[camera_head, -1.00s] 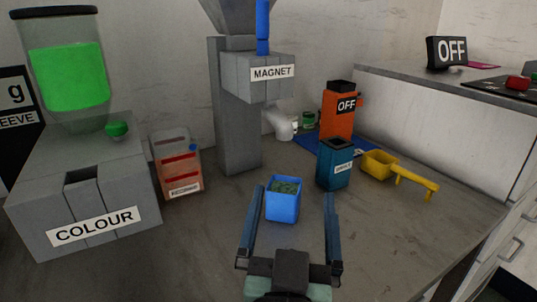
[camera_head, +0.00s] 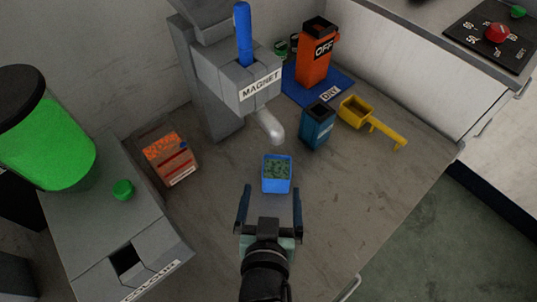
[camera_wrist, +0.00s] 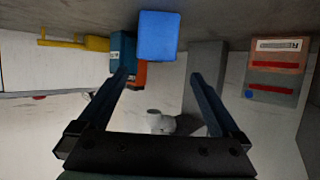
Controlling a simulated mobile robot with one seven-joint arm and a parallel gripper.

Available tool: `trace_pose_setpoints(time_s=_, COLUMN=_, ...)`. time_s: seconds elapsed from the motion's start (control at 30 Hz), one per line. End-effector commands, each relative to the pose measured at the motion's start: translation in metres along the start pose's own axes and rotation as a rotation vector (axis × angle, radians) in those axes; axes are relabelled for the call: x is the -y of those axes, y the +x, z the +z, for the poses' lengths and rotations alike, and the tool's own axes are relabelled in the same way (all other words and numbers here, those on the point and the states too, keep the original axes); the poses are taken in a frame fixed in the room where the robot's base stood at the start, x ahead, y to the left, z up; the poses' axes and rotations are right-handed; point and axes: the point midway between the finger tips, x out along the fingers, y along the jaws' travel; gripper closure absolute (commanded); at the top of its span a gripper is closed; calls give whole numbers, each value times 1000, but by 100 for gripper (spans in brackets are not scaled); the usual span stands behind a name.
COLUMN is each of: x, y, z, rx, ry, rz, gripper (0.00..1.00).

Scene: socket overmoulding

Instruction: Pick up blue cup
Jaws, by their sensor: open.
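The blue cup (camera_head: 277,174) stands upright on the grey worktop, holding green granular stuff. My gripper (camera_head: 270,200) is open and low over the worktop, on the near side of the cup. Its two fingers point toward the cup and nothing is held. In the wrist view the cup (camera_wrist: 159,36) shows beyond and between the fingertips of my gripper (camera_wrist: 163,78), in a picture that appears upside down. I cannot tell exactly how far the cup is from the fingertips.
The magnet machine (camera_head: 237,85) with its spout stands behind the cup. A teal container (camera_head: 318,126), yellow scoop (camera_head: 356,112) and orange box (camera_head: 316,58) on a blue mat stand right and behind. The colour machine (camera_head: 118,235) and an orange-filled container (camera_head: 171,157) are left.

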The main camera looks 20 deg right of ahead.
Motion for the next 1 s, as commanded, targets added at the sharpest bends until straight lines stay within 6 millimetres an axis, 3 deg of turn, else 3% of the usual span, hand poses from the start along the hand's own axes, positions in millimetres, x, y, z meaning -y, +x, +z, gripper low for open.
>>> trace_pose_setpoints(time_s=0.4, x=0, y=65, z=0, rx=-2, ry=1, rz=0, gripper=0)
trace_pose_setpoints(time_s=0.67, x=-1, y=82, z=0, rx=-3, ry=-1, rz=-1, gripper=0)
trace_pose_setpoints(time_s=1.0, x=-5, y=124, z=3, rx=-2, ry=0, rz=-1, gripper=0)
